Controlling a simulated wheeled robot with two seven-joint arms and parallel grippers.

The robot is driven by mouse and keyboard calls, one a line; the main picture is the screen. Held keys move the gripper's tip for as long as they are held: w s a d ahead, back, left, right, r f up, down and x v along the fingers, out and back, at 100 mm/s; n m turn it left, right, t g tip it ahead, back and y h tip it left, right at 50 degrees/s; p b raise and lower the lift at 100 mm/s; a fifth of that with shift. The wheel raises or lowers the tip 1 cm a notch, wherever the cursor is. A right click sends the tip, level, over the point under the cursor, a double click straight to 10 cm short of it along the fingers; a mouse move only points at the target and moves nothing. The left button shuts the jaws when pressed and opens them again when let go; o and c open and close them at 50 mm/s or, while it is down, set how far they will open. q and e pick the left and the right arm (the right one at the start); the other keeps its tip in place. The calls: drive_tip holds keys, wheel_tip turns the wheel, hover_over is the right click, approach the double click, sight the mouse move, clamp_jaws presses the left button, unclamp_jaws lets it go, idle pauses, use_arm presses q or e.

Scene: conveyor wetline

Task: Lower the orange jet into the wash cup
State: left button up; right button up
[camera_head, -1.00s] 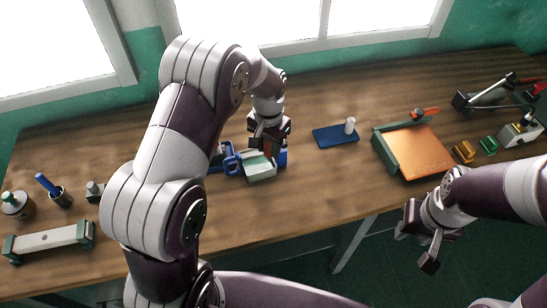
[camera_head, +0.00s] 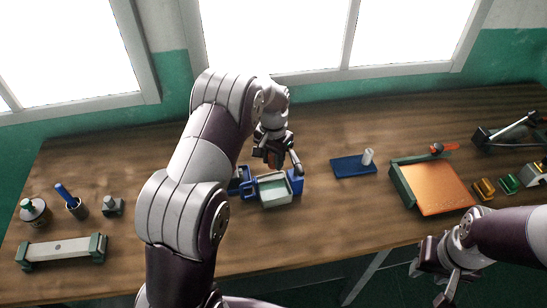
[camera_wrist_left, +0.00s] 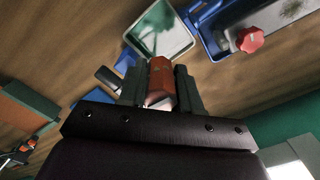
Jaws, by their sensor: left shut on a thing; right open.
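My left gripper (camera_head: 279,160) is shut on the orange jet (camera_wrist_left: 160,78), a reddish-orange block between its fingers in the left wrist view. A pale square cup with a green inside, apparently the wash cup (camera_head: 276,203), stands on the table just in front of the gripper in the head view. It also shows in the left wrist view (camera_wrist_left: 187,46), just beyond the jet's end. The jet looks above or beside the cup; its height over the rim cannot be told. My right gripper (camera_head: 442,285) is open and empty at the lower right, off the table's front edge.
Blue parts (camera_head: 296,180) flank the cup, and a red knob (camera_wrist_left: 250,40) is close to it. A blue pad (camera_head: 346,168) with a white cylinder lies right of it. Further right is an orange board (camera_head: 440,188). The wood around the cup's front is clear.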

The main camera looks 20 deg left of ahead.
use_arm(q)
drive_tip(key=b, duration=0.5)
hover_over(273, 193)
drive_tip(key=shift+w+f, duration=0.1)
drive_tip(key=shift+f, duration=4.3)
drive_tip(key=shift+f+b, duration=1.6)
drive_tip(key=shift+f, duration=0.85)
drive_tip(key=o, duration=1.1)
